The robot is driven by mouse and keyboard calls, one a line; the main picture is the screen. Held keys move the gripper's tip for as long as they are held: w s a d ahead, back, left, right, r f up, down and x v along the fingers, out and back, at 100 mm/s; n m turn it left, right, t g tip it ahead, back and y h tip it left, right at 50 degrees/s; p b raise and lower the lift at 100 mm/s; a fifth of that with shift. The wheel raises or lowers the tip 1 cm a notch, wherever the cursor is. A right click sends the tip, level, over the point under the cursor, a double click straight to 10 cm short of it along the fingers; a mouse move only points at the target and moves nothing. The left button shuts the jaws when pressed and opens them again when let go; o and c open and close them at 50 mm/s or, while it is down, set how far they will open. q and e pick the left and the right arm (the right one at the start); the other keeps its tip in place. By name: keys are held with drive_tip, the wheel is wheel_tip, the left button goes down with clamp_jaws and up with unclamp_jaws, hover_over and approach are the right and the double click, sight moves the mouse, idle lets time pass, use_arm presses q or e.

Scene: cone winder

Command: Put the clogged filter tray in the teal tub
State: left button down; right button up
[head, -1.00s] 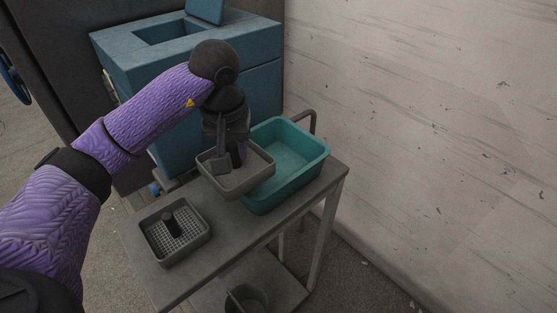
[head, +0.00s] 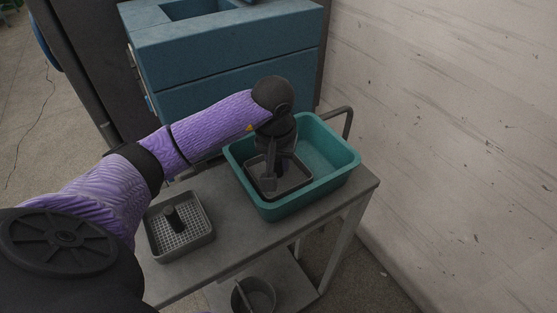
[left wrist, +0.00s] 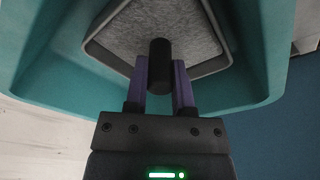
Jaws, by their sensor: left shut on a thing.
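The clogged filter tray (head: 293,185) is a square grey tray with a dark post, inside the left part of the teal tub (head: 335,176). In the left wrist view, matted grey lint (left wrist: 190,32) covers the tray's floor, and the tub's teal wall (left wrist: 262,60) surrounds it. My left gripper (head: 272,180) points down into the tub; in the left wrist view its fingers (left wrist: 160,75) are shut on the tray's dark post. Whether the tray touches the tub's floor is hard to tell. My right gripper is not in view.
A second grey tray (head: 193,236) with a clean mesh floor and dark post sits on the cart top (head: 231,208) left of the tub. A grey bucket (head: 258,296) stands on the lower shelf. The blue machine (head: 235,62) is behind, and a pale wall (head: 450,130) is at right.

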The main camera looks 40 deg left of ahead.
use_arm(q)
drive_tip(key=shift+f, duration=0.1)
drive_tip(key=shift+c, duration=2.3)
unclamp_jaws()
drive_tip(key=shift+r, duration=0.25)
wheel_tip(320, 180, up, 12)
drive_tip(key=s+p, duration=0.1)
drive_tip(key=p, duration=0.1)
drive_tip(key=shift+s+d, duration=0.35)
drive_tip(key=shift+f, duration=0.15)
